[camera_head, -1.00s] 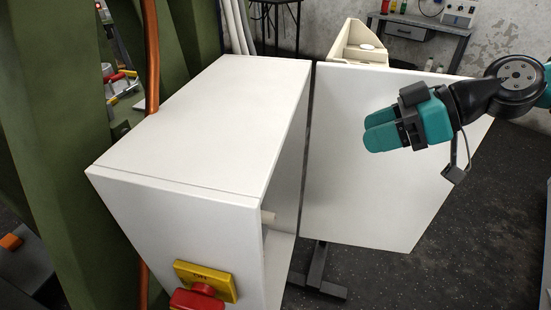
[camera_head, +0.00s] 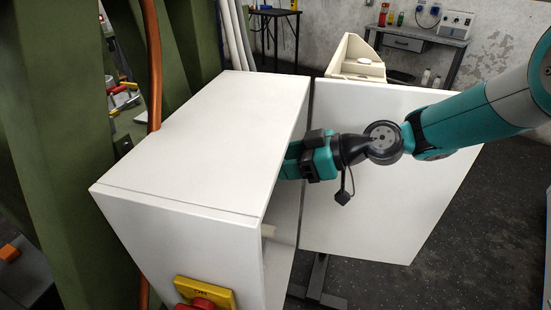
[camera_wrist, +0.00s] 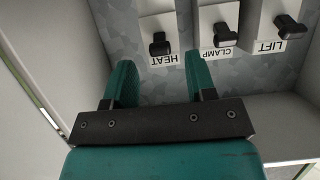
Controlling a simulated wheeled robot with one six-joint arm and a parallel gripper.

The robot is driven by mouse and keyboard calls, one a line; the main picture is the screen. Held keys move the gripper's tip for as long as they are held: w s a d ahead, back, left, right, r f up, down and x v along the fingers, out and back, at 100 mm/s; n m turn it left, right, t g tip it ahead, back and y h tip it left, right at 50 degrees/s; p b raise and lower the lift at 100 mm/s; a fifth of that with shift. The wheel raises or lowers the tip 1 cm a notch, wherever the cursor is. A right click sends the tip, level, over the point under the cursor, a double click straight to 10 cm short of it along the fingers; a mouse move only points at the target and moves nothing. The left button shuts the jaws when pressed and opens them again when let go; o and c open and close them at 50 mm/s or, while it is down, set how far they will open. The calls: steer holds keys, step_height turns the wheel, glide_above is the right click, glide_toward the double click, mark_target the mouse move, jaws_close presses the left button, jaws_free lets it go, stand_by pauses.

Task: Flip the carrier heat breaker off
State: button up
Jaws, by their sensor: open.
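The heat breaker (camera_wrist: 160,44) is a light block with a black lever, seen in the wrist view above a label reading HEAT, upside down in the picture. My gripper (camera_wrist: 160,75) is open, with its two teal fingers below and to either side of that lever, apart from it. In the head view my gripper (camera_head: 300,160) reaches into the open side of the white cabinet (camera_head: 215,125), and its fingertips are partly hidden by the cabinet. The breakers are hidden in the head view.
Beside the heat breaker are the clamp breaker (camera_wrist: 223,35) and the lift breaker (camera_wrist: 288,28). The open cabinet door (camera_head: 400,200) stands to the right, behind my arm. A red and yellow switch (camera_head: 205,293) sits on the cabinet's front.

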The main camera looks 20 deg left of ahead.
steer(key=shift+x, duration=1.55)
steer(key=shift+c, duration=0.2)
steer(key=c, duration=0.9)
step_height(320, 180, down, 4)
steer(key=g+y+b, duration=0.1)
steer(key=y+b, duration=0.9)
steer(key=b, duration=2.7)
steer(key=shift+f+b, duration=0.1)
steer(key=shift+b, duration=0.2)
steer(key=shift+g+y+b, duration=0.3)
steer(key=shift+y+b, duration=0.1)
steer(key=shift+b, duration=0.3)
steer(key=shift+r+y+b, duration=0.2)
steer(key=shift+y+b, duration=0.1)
steer(key=shift+b, duration=0.25)
